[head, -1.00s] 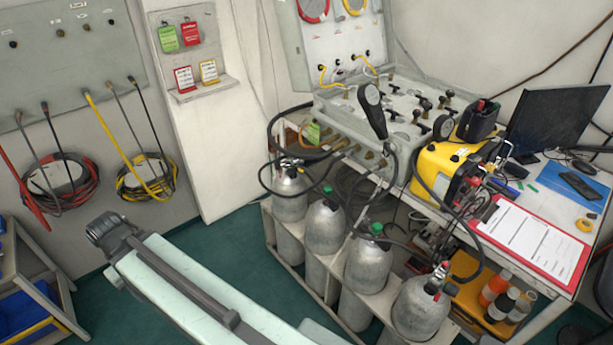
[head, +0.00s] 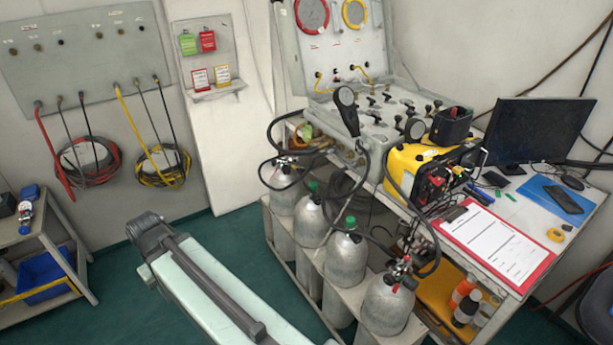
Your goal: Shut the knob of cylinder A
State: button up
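Several grey gas cylinders stand in a row in a pale rack (head: 352,292) under the panel bench. The farthest cylinder (head: 285,203) and the nearest cylinder (head: 387,306) have valve fittings with black hoses on top. The two middle cylinders, one farther (head: 313,222) and one nearer (head: 345,259), have green tops (head: 350,222). I cannot read any letter that marks cylinder A, and no knob's setting can be told.
The air panel (head: 375,115) with gauges and small valves sits on the bench behind the cylinders. A yellow case (head: 405,160), a red clipboard (head: 495,243) and a monitor (head: 538,130) are to the right. A shelf (head: 62,232) stands at the left. Green floor (head: 110,300) lies open between.

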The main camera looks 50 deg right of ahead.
aim_at(285, 167)
jog(key=u, duration=0.15)
jog(key=i, duration=0.95)
jog(key=z, duration=0.05)
